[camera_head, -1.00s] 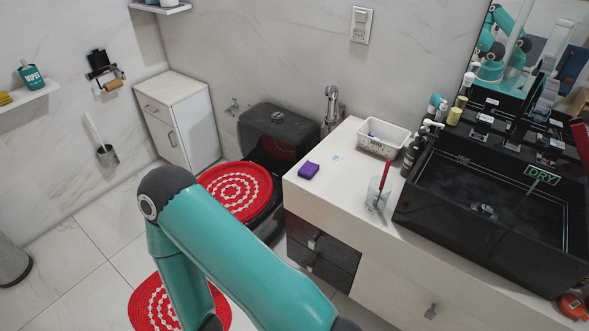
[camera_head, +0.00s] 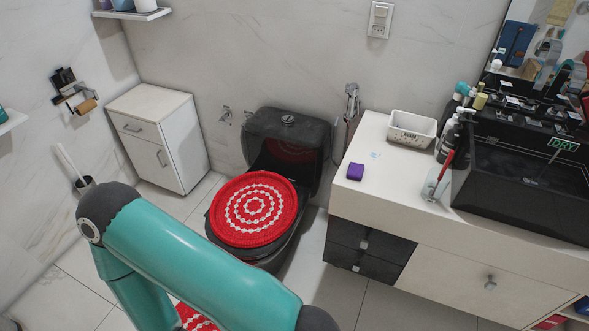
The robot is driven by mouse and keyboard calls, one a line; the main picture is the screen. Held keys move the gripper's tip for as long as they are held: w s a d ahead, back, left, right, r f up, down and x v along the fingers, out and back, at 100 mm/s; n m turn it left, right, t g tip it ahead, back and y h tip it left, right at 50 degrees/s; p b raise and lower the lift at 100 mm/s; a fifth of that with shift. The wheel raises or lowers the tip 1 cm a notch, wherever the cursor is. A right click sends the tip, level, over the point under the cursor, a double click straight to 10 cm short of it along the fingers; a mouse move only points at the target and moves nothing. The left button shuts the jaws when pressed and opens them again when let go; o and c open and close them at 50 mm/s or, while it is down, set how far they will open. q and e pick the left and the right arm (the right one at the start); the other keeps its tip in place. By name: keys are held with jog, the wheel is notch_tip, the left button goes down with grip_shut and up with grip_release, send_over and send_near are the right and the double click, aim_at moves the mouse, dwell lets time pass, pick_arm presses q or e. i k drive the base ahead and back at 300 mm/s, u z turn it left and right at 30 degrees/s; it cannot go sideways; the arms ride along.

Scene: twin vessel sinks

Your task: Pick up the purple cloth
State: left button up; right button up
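The purple cloth (camera_head: 355,171) is a small folded block. It lies on the white counter (camera_head: 400,190), near the counter's left end. Nothing covers it and no gripper is near it. A teal arm of mine crosses the lower left of the view, well to the left of the cloth and in front of the toilet. Neither of my grippers shows in the view.
A white basket (camera_head: 411,131) and a glass with a red toothbrush (camera_head: 436,185) stand right of the cloth. A black sink (camera_head: 530,185) lies further right. A black toilet with a red lid cover (camera_head: 254,208) stands left of the counter. Counter around the cloth is clear.

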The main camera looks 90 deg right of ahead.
aim_at(355, 171)
jog(key=u, duration=0.4)
jog(key=i, duration=0.45)
jog(key=z, duration=2.45)
jog(key=i, duration=0.3)
jog(key=z, duration=1.95)
jog(key=k, duration=0.45)
jog(key=z, duration=0.5)
jog(key=i, duration=1.5)
jog(key=u, duration=0.4)
